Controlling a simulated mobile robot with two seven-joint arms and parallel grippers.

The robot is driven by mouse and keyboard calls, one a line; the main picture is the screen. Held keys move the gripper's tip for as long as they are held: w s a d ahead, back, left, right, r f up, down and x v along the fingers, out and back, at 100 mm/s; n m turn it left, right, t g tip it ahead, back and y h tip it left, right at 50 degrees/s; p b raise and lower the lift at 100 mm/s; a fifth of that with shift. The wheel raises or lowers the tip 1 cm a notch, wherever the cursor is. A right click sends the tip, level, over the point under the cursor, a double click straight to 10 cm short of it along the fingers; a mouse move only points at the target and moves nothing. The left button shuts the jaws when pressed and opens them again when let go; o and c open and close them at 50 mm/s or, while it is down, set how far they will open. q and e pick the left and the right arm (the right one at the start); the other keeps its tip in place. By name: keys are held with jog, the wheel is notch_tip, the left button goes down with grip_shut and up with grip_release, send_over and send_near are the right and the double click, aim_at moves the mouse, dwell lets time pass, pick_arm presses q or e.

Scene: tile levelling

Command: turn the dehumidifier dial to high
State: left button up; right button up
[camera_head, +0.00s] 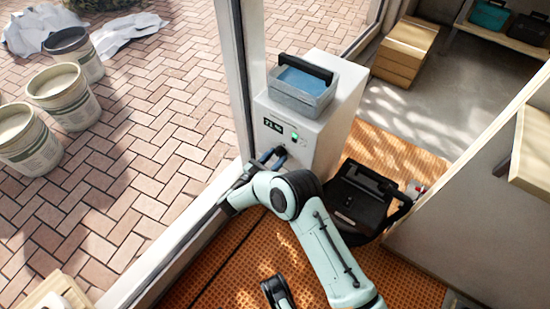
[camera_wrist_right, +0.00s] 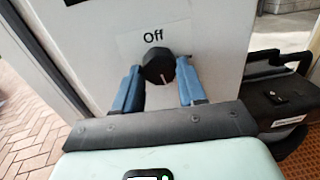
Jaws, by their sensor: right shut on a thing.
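The dehumidifier (camera_head: 325,125) is a white box standing by the window frame, with a grey-blue bucket (camera_head: 302,92) on top. Its front has a small dark display and a green light (camera_head: 294,136). The black round dial (camera_wrist_right: 158,64) sits under a label reading "Off" (camera_wrist_right: 153,38) in the right wrist view; its white mark points to the lower right. My right gripper (camera_head: 269,157) is at the front face, its blue fingers shut on the dial from both sides. The dial is hidden in the head view.
A black case (camera_head: 355,200) stands close right of the dehumidifier on orange matting. A window post (camera_head: 238,80) is close on its left. Several white buckets (camera_head: 62,95) stand on the brick paving outside.

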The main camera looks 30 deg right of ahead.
pick_arm(q)
jog(key=shift+w, duration=0.1)
pick_arm(e)
jog(key=shift+d+r+m, duration=0.1)
jog(key=shift+r+m, duration=0.1)
jog(key=shift+m, duration=0.9)
jog(key=shift+w, duration=0.1)
jog(key=o, duration=1.1)
jog(key=shift+c, duration=0.2)
jog(key=shift+f, duration=0.1)
pick_arm(q)
jog(key=w+r+t+p, duration=0.2)
jog(key=w+r, duration=0.1)
jog(key=w, duration=0.2)
jog(key=shift+d+p, duration=0.3)
jog(key=shift+p, duration=0.05)
pick_arm(e)
jog(key=v, duration=1.3)
jog(key=shift+a, duration=0.25)
